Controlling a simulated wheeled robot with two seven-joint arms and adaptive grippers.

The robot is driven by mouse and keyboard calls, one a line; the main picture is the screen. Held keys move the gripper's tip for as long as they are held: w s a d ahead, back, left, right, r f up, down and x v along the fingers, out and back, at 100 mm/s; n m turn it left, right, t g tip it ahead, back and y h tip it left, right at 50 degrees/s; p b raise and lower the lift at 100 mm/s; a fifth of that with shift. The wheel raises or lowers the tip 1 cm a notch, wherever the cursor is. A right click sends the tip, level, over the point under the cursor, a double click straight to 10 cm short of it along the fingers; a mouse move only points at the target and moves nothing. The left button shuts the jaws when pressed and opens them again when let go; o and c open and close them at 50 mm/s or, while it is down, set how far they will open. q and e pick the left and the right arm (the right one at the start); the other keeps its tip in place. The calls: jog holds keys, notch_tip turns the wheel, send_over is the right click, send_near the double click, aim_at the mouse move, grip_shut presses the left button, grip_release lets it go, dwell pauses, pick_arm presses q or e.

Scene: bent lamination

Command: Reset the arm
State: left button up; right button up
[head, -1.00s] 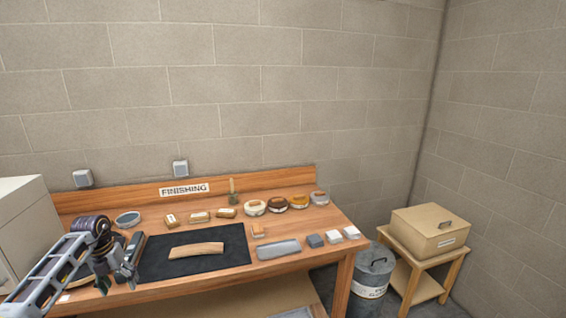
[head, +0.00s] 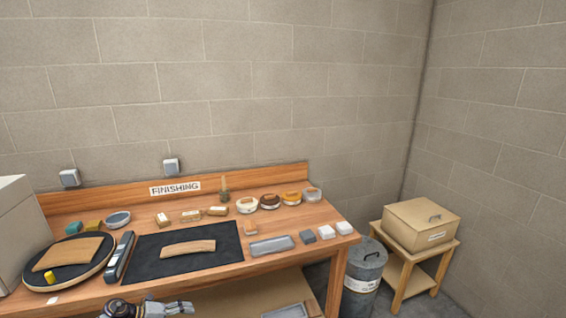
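My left arm (head: 150,308) shows only at the bottom edge of the head view, low in front of the bench. Its end is cut off by the frame, so its fingers cannot be made out. My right gripper is not in view. A curved wooden piece (head: 187,248) lies on the black mat (head: 142,268) on the bench, with no gripper near it.
The wooden bench (head: 285,232) carries a round black board (head: 38,274) with a wood panel (head: 68,252), a long dark tool (head: 119,256), a grey tray (head: 271,246), and several tins and blocks. A bin (head: 364,266) and a box (head: 420,222) stand right.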

pick_arm(q)
jog(key=s+d+f+n+t+y+b, duration=0.1)
jog(key=s+f+n+y, duration=0.1)
jog(key=s+f+n, duration=0.6)
jog(key=s+f+n+t+y, duration=0.2)
jog(key=s+f+n+y, duration=0.15)
jog(key=f, duration=0.75)
jog(key=s+d+f+n+t+y+b, duration=0.1)
jog(key=s+f+n, duration=0.5)
jog(key=f, duration=0.4)
jog(key=s+d+f+n+g+y, duration=0.1)
jog(key=s+f, duration=0.4)
jog(key=s, duration=0.7)
jog(key=s+d+f+n+g, duration=0.4)
jog(key=s+f, duration=0.1)
jog(key=s, duration=0.7)
jog(key=s+d+f+n+g+y, duration=0.1)
jog(key=s+f, duration=0.4)
jog(key=s, duration=0.7)
jog(key=shift+s+d+f+n+g+y, duration=0.15)
jog(key=shift+s+d+n+g+y, duration=0.15)
jog(key=shift+d+n+g, duration=0.7)
jog(key=shift+a+n, duration=0.25)
jog(key=shift+a, duration=0.05)
